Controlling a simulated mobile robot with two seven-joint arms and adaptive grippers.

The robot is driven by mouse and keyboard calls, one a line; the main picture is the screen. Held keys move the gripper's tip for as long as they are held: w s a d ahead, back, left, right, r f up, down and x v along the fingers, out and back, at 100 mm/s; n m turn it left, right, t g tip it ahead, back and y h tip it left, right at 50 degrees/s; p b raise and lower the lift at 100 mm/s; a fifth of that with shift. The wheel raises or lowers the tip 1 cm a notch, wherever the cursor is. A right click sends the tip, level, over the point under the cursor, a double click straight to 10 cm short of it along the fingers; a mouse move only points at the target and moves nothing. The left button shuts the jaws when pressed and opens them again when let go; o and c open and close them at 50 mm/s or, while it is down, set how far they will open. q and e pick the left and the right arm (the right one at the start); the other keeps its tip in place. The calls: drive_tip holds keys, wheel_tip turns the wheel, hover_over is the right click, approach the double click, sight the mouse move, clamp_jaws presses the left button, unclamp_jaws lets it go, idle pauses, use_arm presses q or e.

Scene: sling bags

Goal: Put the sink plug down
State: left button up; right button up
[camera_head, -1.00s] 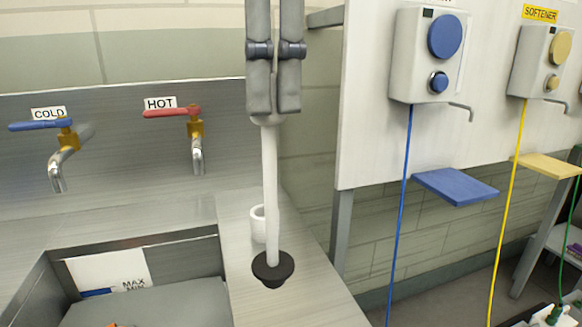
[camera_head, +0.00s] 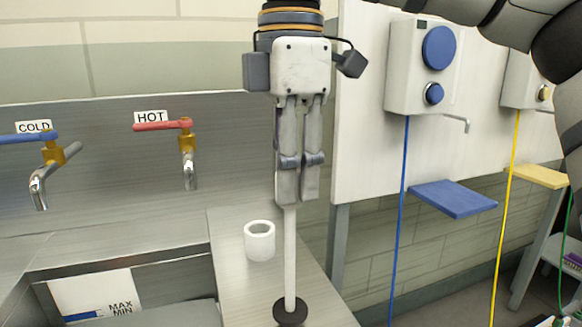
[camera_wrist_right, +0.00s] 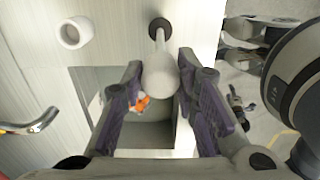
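The sink plug has a long white handle (camera_head: 290,255) and a black round base (camera_head: 290,312). My right gripper (camera_head: 297,203) points straight down at the top of the handle. In the right wrist view the rounded white handle top (camera_wrist_right: 160,75) sits between its two fingertips, which look shut on it. The plug is upright over the metal counter at the sink's right side. I cannot tell whether its base touches the counter. My left gripper is not in view.
A white cup (camera_head: 259,241) stands on the counter left of the plug. The sink (camera_head: 130,255) lies further left, below the cold tap (camera_head: 40,180) and hot tap (camera_head: 188,165). A wall panel with dispensers (camera_head: 420,65) and a blue shelf (camera_head: 452,198) is at right.

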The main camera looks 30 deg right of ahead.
drive_tip(key=shift+o, duration=0.7)
drive_tip(key=shift+r, duration=0.1)
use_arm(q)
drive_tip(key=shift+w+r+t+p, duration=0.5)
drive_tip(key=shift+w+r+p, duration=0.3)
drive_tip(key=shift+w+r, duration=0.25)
use_arm(e)
wheel_tip(320, 180, up, 12)
